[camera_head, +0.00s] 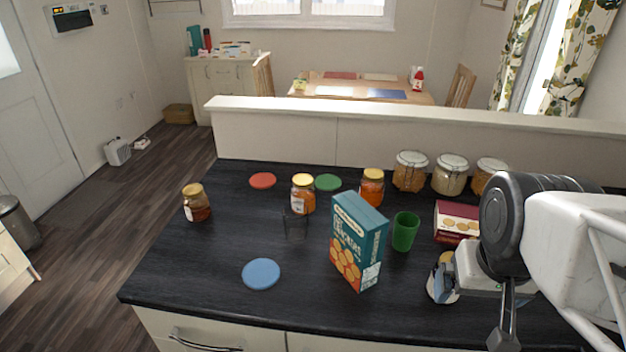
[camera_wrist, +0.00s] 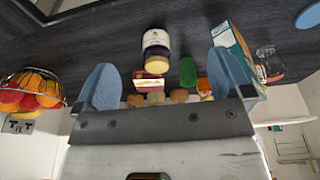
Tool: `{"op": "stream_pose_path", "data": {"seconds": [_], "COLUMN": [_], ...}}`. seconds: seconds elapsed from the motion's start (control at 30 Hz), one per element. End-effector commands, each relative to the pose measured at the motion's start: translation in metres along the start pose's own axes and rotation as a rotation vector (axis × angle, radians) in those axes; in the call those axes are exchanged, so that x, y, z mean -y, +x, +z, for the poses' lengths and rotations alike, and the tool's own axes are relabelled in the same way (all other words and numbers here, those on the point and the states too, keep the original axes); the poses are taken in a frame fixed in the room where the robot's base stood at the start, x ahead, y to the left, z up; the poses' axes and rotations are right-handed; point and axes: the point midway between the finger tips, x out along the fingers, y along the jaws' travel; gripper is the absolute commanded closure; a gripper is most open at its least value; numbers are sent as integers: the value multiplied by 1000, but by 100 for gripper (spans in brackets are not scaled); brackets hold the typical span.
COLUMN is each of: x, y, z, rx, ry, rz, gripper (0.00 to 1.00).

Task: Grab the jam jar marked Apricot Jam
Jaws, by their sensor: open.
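Another jar (camera_head: 443,280) stands at right, partly hidden by my gripper. The wrist view, which is upside down, shows a jar with a gold lid and white label (camera_wrist: 156,48) ahead, roughly between my fingers. No label is readable, so I cannot tell which jar is Apricot Jam. My gripper (camera_wrist: 165,82) is open and empty.
The teal biscuit box (camera_head: 358,240), green cup (camera_head: 405,231) and red box (camera_head: 457,221) stand left of my gripper. Storage jars (camera_head: 410,172) line the back. A fruit basket (camera_wrist: 31,92) shows in the wrist view. Coloured discs (camera_head: 261,274) lie flat. The front-left worktop is mostly clear.

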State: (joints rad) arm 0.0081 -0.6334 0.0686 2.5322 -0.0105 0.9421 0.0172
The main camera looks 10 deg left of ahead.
Motion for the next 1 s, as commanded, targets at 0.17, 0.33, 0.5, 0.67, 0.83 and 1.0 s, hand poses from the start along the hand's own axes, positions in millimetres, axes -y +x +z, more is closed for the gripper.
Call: {"op": "stream_pose_path", "data": {"seconds": [0.17,0.33,0.5,0.67,0.83,1.0], "x": [0,0,0,12,29,56], "y": [-4,-24,-52,-47,-45,-42], "z": [-1,-6,-13,-27,-49,-83], "rx": [-1,-3,-2,15,39,86], "ry": [0,0,2,70,171,333], "rz": [0,0,-1,-55,-131,-245], "gripper": [3,3,3,3,3,3]}}
